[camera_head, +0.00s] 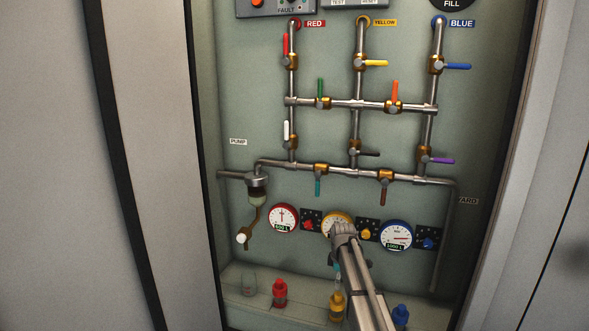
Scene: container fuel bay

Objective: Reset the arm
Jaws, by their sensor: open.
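My arm (366,290) rises from the bottom edge, right of the middle, in front of the fuel panel (240,70). Its wrist end covers part of the yellow-rimmed gauge (330,218). My gripper (350,262) is at this end, with small dark parts showing on both sides of the arm. It is open, and I see nothing held in it. Its fingertips are mostly hidden by the arm. A small pale teal piece shows just left of the arm, below the gauge; I cannot tell what it is.
Steel pipes with several coloured valve handles, such as a blue one (457,66), cover the panel. A red-rimmed gauge (283,218) and a blue-rimmed gauge (396,235) flank the arm. Red (280,293), yellow (337,305) and blue (400,315) bottles stand below. Door frames bound both sides.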

